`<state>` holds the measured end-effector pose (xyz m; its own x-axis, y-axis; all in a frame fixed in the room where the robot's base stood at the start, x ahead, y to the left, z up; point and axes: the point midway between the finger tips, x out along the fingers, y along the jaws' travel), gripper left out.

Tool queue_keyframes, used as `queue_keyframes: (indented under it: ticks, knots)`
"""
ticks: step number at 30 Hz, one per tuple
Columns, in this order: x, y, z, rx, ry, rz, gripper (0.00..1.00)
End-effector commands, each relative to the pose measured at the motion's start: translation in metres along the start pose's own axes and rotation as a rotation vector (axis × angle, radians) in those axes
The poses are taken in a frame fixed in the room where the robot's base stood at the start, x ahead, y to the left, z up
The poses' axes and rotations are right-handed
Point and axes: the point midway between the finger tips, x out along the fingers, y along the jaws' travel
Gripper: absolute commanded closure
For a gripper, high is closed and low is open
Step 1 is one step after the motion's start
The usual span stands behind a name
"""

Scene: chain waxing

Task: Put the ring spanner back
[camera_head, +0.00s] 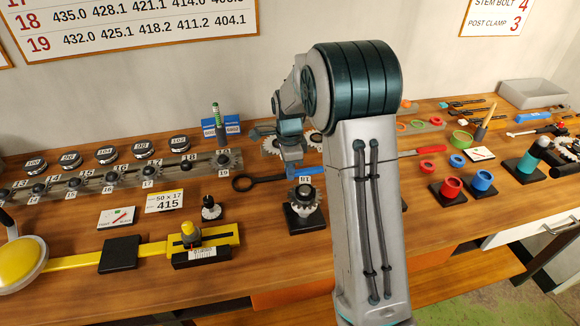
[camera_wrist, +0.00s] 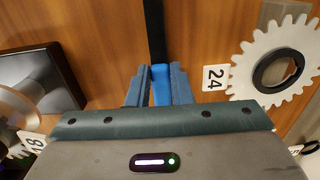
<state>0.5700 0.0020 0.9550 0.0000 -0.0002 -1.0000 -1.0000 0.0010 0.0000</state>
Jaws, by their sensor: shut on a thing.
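The ring spanner (camera_head: 268,179) has a dark shaft with a round ring at its left end and a blue handle. My gripper (camera_head: 292,168) is shut on the blue handle, behind the dark gear post. In the wrist view, my gripper (camera_wrist: 158,90) holds the blue handle between both fingers, and the black shaft (camera_wrist: 155,30) of the spanner runs up out of the frame. The spanner lies roughly level, close over the bench; I cannot tell whether it touches. The ring end is not in the wrist view.
A gear on a black post (camera_head: 303,203) stands just in front of my gripper. A white gear (camera_wrist: 276,68) by a label 24 lies to its right in the wrist view. A long rail (camera_head: 120,178) with numbered gears is at left. Red and blue cups (camera_head: 452,187) stand at right.

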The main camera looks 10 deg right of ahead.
Motion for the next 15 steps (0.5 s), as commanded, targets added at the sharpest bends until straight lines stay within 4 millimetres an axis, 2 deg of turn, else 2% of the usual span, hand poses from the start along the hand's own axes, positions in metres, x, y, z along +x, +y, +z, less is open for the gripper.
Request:
queue_keyframes:
  ticks: [8, 9, 11, 15]
  knots:
    - [0.0029, -0.0001, 0.0004, -0.001, 0.000, -0.001, 1.00]
    - [0.0035, 0.0000, 0.0004, -0.001, 0.000, -0.001, 0.78]
    - [0.0024, 0.0000, 0.0004, -0.001, 0.000, -0.001, 0.61]
    - [0.0023, 0.0001, 0.0003, -0.001, 0.000, 0.000, 0.59]
